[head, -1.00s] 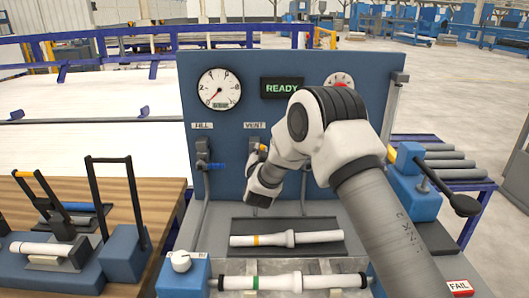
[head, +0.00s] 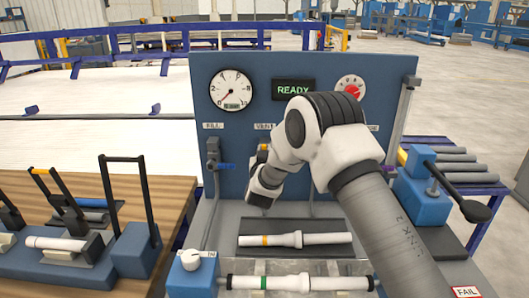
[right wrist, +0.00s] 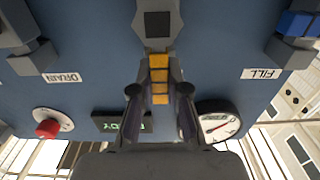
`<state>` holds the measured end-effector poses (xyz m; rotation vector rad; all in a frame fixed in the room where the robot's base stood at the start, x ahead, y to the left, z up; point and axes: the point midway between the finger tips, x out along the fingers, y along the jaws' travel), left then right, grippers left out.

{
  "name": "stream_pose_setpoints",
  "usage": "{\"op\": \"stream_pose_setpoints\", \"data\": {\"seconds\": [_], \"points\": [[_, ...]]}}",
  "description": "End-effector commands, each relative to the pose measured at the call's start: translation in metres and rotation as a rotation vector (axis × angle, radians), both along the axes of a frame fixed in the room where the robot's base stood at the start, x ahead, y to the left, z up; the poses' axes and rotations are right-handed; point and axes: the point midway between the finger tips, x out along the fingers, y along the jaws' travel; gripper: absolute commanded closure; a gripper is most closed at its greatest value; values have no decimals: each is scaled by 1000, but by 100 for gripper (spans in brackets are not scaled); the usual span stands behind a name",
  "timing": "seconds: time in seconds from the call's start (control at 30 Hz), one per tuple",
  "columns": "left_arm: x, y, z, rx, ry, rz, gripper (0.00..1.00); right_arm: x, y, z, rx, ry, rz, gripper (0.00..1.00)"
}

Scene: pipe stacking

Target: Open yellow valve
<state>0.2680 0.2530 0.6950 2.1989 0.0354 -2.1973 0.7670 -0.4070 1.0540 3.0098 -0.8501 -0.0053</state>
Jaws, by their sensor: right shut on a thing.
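The yellow valve handle (right wrist: 159,80) is on the blue panel under the VENT label. In the right wrist view, which is upside down, it lies straight along the valve body (right wrist: 158,25), between my two fingers. In the head view only a small bit of the yellow handle (head: 263,147) shows above my right gripper (head: 262,166). My right gripper is shut on the handle; its fingertips are mostly hidden in the head view. My left gripper is not in view.
A blue-handled valve (head: 222,166) is left of the yellow one under FILL. A gauge (head: 232,90), a READY display (head: 293,89) and a red knob (head: 352,90) are above. A white pipe (head: 325,239) lies in the tray below; another pipe (head: 300,282) is in front.

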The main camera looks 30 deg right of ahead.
Motion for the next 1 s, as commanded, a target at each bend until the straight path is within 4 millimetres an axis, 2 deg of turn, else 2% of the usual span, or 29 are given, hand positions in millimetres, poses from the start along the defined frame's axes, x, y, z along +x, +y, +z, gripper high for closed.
{"op": "stream_pose_setpoints", "data": {"seconds": [0.1, 0.13, 0.2, 0.5, 0.6, 0.67, 1.0], "points": [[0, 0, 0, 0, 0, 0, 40, 0, 0, 0, -3, 2, 1, 100], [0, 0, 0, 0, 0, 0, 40, 0, 0, 0, -3, 2, 1, 82], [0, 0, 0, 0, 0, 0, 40, 0, 0, 0, -3, 2, 1, 59], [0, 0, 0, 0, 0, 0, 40, -1, 1, 0, -1, 1, 1, 59], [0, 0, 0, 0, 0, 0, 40, -6, 5, 0, -2, 1, 2, 59], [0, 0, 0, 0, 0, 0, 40, -14, 10, 0, -1, 2, 3, 59], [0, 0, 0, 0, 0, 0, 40, -84, 53, -1, -5, 4, 4, 59]]}}
